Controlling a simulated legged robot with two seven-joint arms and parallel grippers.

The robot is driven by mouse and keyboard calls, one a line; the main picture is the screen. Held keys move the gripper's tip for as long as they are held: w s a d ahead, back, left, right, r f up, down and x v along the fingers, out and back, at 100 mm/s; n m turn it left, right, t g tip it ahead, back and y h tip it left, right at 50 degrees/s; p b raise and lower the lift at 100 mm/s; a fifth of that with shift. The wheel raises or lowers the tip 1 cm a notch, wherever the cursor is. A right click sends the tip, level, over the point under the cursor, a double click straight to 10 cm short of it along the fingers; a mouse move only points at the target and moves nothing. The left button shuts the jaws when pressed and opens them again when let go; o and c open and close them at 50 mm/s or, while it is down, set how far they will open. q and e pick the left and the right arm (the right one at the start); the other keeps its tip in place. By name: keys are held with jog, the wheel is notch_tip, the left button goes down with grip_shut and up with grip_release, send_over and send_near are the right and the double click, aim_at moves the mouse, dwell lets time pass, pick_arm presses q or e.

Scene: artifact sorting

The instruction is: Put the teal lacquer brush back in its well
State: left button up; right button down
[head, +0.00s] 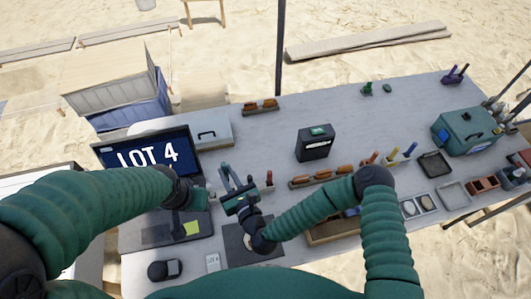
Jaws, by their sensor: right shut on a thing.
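My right gripper (238,197) is over the near left part of the grey table, above a dark mat. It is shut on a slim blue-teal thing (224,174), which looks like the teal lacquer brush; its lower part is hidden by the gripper. A long wooden rack (306,182) lies to the right, with brown rounded pieces on it and upright red, yellow and blue handles (392,154) towards its right end. I cannot make out which well is empty. My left gripper (199,198) is in front of the laptop; its fingers are too small and dark to read.
A laptop (152,150) showing "LOT 4" stands at left. A black box (315,144) stands mid-table and a teal case (466,131) at far right. A red upright handle (269,178) is close to the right gripper. The table's back middle (350,108) is clear.

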jog(key=shift+s+d, duration=0.1)
jog(key=shift+d, duration=0.1)
jog(key=shift+s+d+r, duration=0.1)
jog(key=shift+s+r, duration=0.1)
jog(key=shift+s, duration=0.05)
notch_tip(320, 180, down, 6)
jog(key=b, duration=0.5)
jog(key=shift+w+b, duration=0.15)
jog(key=shift+b, duration=0.25)
jog(key=shift+b, duration=0.35)
dwell(1.0)
jog(key=shift+f+b, duration=2.15)
jog(key=shift+f, duration=0.15)
